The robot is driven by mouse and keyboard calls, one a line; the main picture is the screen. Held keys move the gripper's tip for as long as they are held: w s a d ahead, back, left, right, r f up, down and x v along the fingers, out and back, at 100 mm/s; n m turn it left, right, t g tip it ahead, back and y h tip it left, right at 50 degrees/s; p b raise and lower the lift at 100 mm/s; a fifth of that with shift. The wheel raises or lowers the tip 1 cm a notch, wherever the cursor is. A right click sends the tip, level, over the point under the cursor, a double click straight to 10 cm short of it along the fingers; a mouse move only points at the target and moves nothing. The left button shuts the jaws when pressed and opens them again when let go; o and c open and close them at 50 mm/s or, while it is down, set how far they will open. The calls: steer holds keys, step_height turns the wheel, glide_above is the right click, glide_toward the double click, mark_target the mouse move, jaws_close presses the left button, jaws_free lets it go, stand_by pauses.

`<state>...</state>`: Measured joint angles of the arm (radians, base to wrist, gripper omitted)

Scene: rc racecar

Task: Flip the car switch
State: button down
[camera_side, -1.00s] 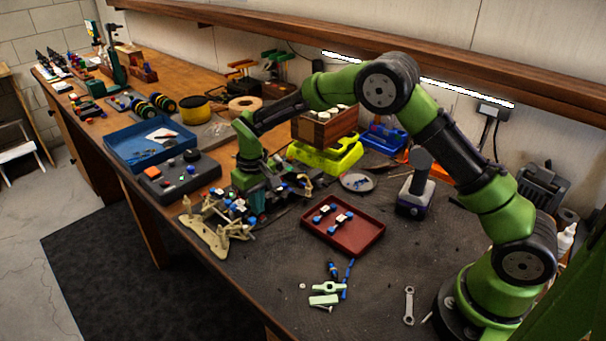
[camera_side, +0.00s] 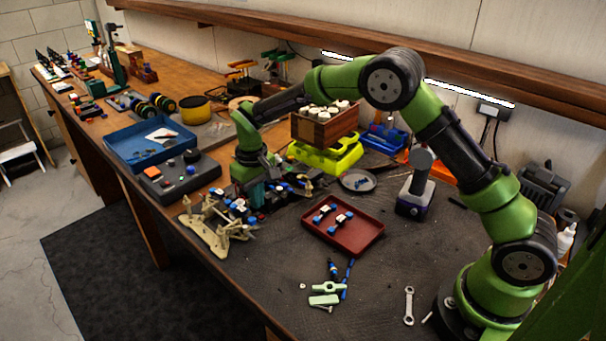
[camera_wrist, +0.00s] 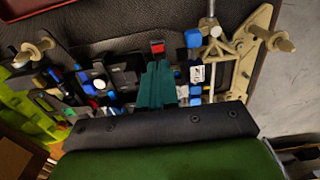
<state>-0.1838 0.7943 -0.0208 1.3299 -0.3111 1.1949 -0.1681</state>
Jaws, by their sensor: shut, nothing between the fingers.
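The RC car is an open chassis with a cream end frame (camera_side: 212,236). It lies on the dark mat, and my gripper covers part of it. In the wrist view, its cream frame (camera_wrist: 243,50) is at right, with black, blue and white parts in the middle. A small red piece on a black block, possibly the switch (camera_wrist: 157,47), shows just beyond my fingertips. My gripper (camera_wrist: 157,68) has teal fingers, shut together and empty. In the side view, my gripper (camera_side: 257,203) points down over the chassis; contact cannot be told.
A red tray (camera_side: 366,244) with small parts lies to the right. A yellow-green stand (camera_side: 325,158) and a wooden box (camera_side: 318,134) are behind. A grey control box (camera_side: 180,182) and a blue tray (camera_side: 116,152) stand at left.

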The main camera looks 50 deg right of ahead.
mark_target(263, 217)
steer(key=shift+r, duration=2.2)
steer(key=shift+s+f, duration=0.55)
steer(key=shift+s, duration=0.35)
steer(key=s+d+r+m+t, duration=0.1)
steer(key=s+r+t, duration=0.1)
steer(key=s+r, duration=0.3)
steer(key=s+d+r+m+t+y, duration=0.1)
steer(key=s+r, duration=0.5)
steer(key=s, duration=0.6)
steer(key=s+d+r+m+t+y, duration=0.1)
steer(key=s+d+r+m+t, duration=0.1)
steer(key=s, duration=0.6)
step_height(263, 217, up, 4)
steer(key=shift+s+d+f+t, duration=0.1)
steer(key=shift+s+d+t, duration=0.25)
steer(key=shift+d+t, duration=0.6)
steer(key=shift+a, duration=0.15)
